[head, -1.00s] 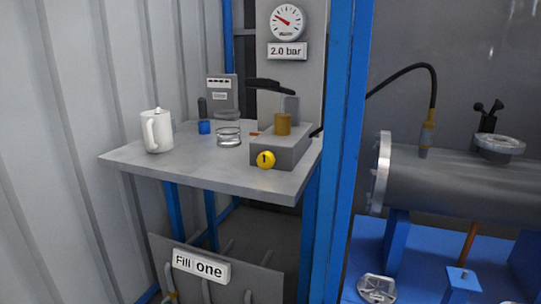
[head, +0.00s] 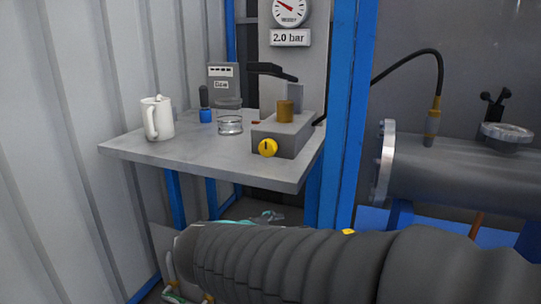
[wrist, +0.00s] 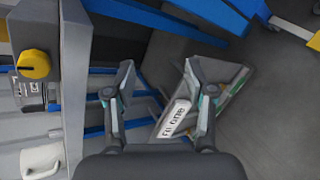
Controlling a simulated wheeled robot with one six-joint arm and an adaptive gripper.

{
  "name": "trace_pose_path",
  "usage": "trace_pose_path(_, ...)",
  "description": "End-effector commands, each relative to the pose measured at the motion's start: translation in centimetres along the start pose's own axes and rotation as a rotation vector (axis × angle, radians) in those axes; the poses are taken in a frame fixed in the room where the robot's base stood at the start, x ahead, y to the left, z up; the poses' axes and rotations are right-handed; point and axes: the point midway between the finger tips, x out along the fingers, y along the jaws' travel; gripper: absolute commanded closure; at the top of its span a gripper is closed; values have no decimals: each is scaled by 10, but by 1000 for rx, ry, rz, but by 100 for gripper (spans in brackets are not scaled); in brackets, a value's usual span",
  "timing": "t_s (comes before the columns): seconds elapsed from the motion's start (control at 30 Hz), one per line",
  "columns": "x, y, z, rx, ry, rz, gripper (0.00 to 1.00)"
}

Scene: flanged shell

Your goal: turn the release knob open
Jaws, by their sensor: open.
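The yellow release knob (head: 267,148) sits on the front face of a grey block (head: 290,138) at the right front of the table. A dark mark on it looks about upright. In the wrist view the yellow knob (wrist: 34,65) is at the upper left, on the grey block. My gripper (wrist: 158,68) is open and empty, apart from the knob and to the right of it in that view. In the head view my dark ribbed arm covers the bottom, and my gripper is mostly hidden behind it.
A white jug (head: 158,118), a glass (head: 230,124) and a small blue item (head: 205,115) stand on the grey table (head: 190,158). A blue post (head: 345,120) rises right of the table, before a flanged cylinder (head: 455,170). The sign reading "Fill one" (wrist: 174,118) is below.

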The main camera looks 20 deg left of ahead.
Motion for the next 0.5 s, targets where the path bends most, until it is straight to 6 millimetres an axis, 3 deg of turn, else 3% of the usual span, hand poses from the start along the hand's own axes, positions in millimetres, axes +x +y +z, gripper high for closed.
trace_pose_path(0.03, -7, 22, -14, -70, -10, 89, 45)
trace_pose_path(0.2, -32, 86, -30, -230, -85, 340, 45)
trace_pose_path(0.33, -46, 115, -30, -294, -141, 450, 45)
trace_pose_path(0.5, -49, 131, -25, -327, -179, 499, 45)
